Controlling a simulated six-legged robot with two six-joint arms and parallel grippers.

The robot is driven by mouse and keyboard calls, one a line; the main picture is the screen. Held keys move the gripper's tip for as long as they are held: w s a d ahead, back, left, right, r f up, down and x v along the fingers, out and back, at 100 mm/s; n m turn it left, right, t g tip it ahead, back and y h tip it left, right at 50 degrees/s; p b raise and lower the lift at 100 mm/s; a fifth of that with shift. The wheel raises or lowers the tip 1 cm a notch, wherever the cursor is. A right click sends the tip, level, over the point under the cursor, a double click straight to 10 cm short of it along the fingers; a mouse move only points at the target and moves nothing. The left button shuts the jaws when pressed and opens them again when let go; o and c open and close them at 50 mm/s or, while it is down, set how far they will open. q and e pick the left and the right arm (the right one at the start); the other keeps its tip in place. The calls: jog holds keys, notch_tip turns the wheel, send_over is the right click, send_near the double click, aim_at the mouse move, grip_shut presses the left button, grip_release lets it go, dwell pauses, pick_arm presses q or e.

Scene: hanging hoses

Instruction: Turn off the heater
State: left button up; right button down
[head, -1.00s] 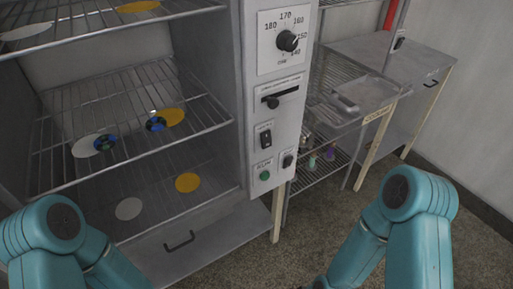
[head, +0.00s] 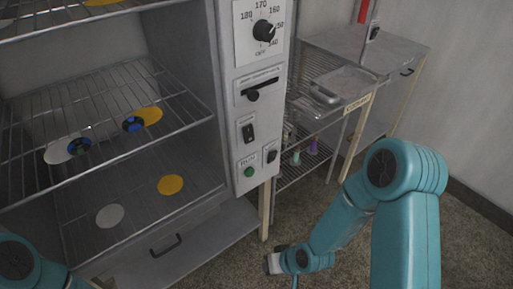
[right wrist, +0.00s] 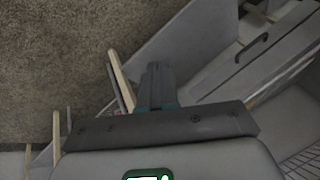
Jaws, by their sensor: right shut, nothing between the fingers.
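The heating cabinet's grey control panel (head: 257,100) stands at the centre of the head view. It carries a black temperature dial (head: 264,31), a slider knob (head: 253,95), a black rocker switch (head: 248,132), a green button (head: 249,171) and a smaller black switch (head: 271,156). The small labels are too blurred to tell which switch is the heater's. My right gripper (head: 272,263) is low, below the panel and apart from it. In the right wrist view its fingers (right wrist: 157,85) are together and empty. My left gripper is out of view.
The open cabinet has wire shelves (head: 110,110) with yellow and white discs and two dark blue round pieces. A drawer handle (head: 166,246) is below. A metal side table (head: 345,85) with a tray stands right of the panel. Bare floor lies around my right gripper.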

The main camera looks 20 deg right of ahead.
aim_at(251, 138)
jog(key=w+d+r+n+t+b, duration=0.2)
jog(key=w+d+r+t+b, duration=0.15)
jog(key=w+r, duration=0.4)
jog(key=w+d+r+n+t+b, duration=0.1)
jog(key=w+d+r+t+b, duration=0.1)
jog(key=w+d+r+t, duration=0.35)
pick_arm(q)
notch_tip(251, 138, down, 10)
jog(key=b, duration=0.2)
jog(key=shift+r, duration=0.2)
pick_arm(e)
notch_tip(251, 138, up, 13)
jog(key=n+t+y, duration=0.1)
jog(key=n, duration=0.1)
jog(key=shift+w+d, duration=0.15)
jog(key=shift+w, duration=0.15)
jog(key=shift+w, duration=0.1)
pick_arm(q)
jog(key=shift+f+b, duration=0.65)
jog(key=shift+b, duration=0.1)
pick_arm(e)
jog(key=x, duration=1.3)
jog(key=shift+w+r, duration=0.1)
jog(key=shift+w, duration=0.35)
